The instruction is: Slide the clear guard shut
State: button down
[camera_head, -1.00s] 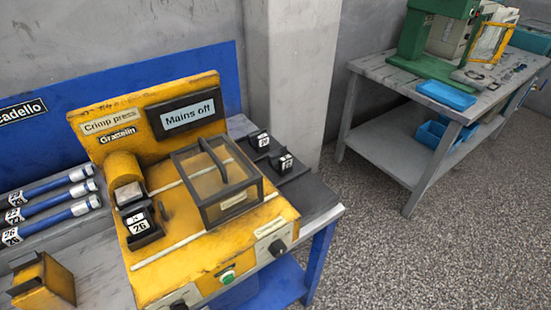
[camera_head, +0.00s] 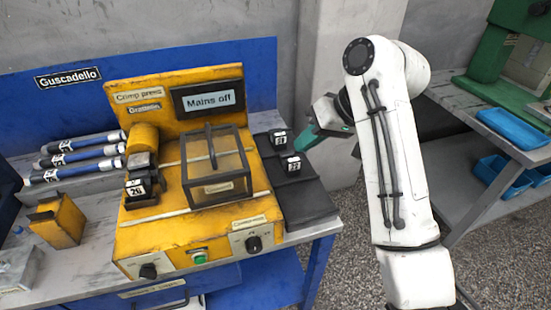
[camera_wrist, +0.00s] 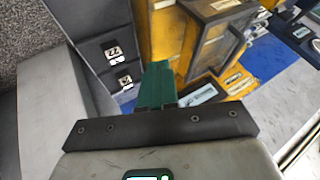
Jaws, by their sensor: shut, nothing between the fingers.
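The clear guard (camera_head: 213,188) is a dark-framed, see-through box with a black handle bar (camera_head: 211,146) on top. It sits on light rails on the right part of the yellow crimp press (camera_head: 190,226). The black die block marked 26 (camera_head: 140,188) stands uncovered to its left, under the yellow cylinder. My gripper (camera_head: 304,141) has green fingers, shut and empty, in the air to the right of the guard and apart from it. In the wrist view my fingers (camera_wrist: 157,82) are together, with the guard (camera_wrist: 217,45) beyond them to the right.
Two black die blocks (camera_head: 290,163) stand on a dark plate right of the press. Several blue-and-white hoses (camera_head: 80,158) and a yellow box (camera_head: 57,221) lie to the left. The press's back panel reads Mains off (camera_head: 208,103). Another bench (camera_head: 475,195) stands at the right.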

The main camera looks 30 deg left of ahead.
jog(key=s+a+f, duration=0.1)
jog(key=a+f, duration=0.1)
jog(key=a, duration=0.1)
jog(key=s+a+f, duration=0.1)
jog(key=a+f, duration=0.1)
jog(key=s+a+f+p, duration=0.1)
jog(key=a+f, duration=0.1)
jog(key=a, duration=0.1)
jog(key=shift+s+a, duration=0.2)
jog(key=shift+a, duration=0.1)
jog(key=shift+s+a, duration=0.3)
jog(key=shift+s, duration=0.05)
jog(key=s+a+p, duration=0.2)
jog(key=s+a, duration=0.1)
jog(key=s, duration=0.1)
jog(key=s+a+p, duration=0.2)
jog(key=s+a, duration=0.2)
jog(key=s+a+p, duration=0.2)
jog(key=s+a, duration=0.1)
jog(key=s, duration=0.1)
jog(key=shift+s+a, duration=0.4)
